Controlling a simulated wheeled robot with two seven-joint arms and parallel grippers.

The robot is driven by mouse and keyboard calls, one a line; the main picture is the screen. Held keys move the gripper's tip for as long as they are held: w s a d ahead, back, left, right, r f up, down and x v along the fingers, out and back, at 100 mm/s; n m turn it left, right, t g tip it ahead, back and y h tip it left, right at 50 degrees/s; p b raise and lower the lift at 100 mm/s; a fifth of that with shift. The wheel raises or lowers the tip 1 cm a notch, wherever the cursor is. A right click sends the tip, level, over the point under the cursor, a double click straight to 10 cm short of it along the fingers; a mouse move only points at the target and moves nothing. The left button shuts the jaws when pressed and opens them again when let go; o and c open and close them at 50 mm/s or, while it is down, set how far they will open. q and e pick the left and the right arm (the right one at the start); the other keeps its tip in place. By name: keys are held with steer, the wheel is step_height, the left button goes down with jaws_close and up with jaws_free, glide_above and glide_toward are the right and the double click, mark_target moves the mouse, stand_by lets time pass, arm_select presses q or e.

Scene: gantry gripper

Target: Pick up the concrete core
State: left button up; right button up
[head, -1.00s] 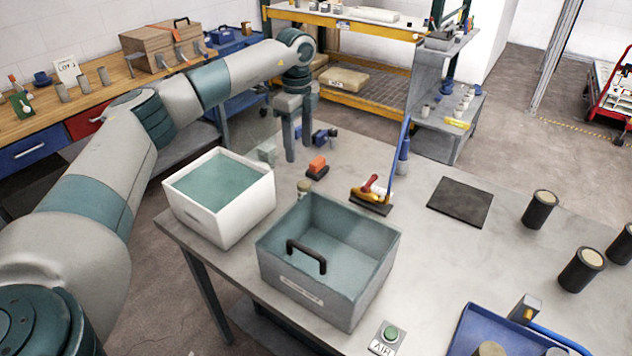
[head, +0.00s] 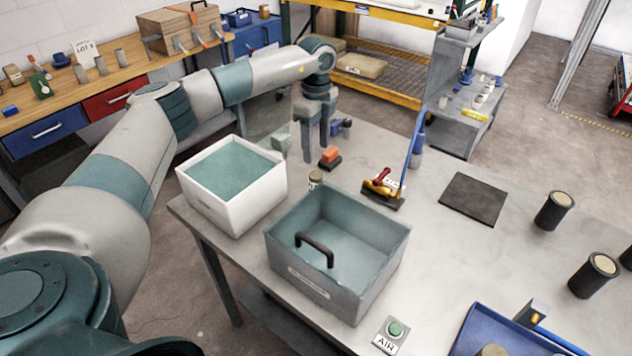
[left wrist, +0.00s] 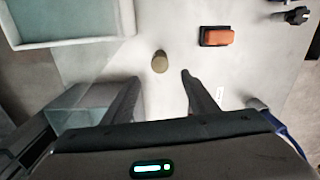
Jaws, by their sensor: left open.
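A small tan-topped cylinder (head: 315,178), which looks like the concrete core, stands on the grey table just behind the open grey box (head: 336,240). In the left wrist view the core (left wrist: 160,62) shows just beyond the fingertips, roughly centred between them. My left gripper (head: 316,156) points down behind the core, open and empty, with its two fingers apart. In the left wrist view the left gripper (left wrist: 159,77) also shows a clear gap between its fingers. Its exact height above the table is hard to tell. My right gripper is not in view.
A white bin (head: 232,190) stands left of the core. An orange-and-black block (head: 330,158) and a red-handled tool (head: 383,190) lie to the right. A dark mat (head: 473,199), black-sided cylinders (head: 554,210) and a blue tray (head: 490,325) are further right.

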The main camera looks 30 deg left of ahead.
mark_target(316, 174)
arm_select(q)
step_height(316, 174, down, 6)
steer(key=shift+r+p, duration=0.15)
steer(key=shift+p, duration=0.9)
steer(key=shift+f, duration=0.75)
steer(key=shift+f, duration=0.1)
steer(key=shift+f+p, duration=0.5)
steer(key=shift+f, duration=0.1)
step_height(316, 174, down, 3)
steer(key=shift+f+p, duration=0.15)
steer(key=shift+p, duration=0.45)
steer(key=shift+f, duration=0.55)
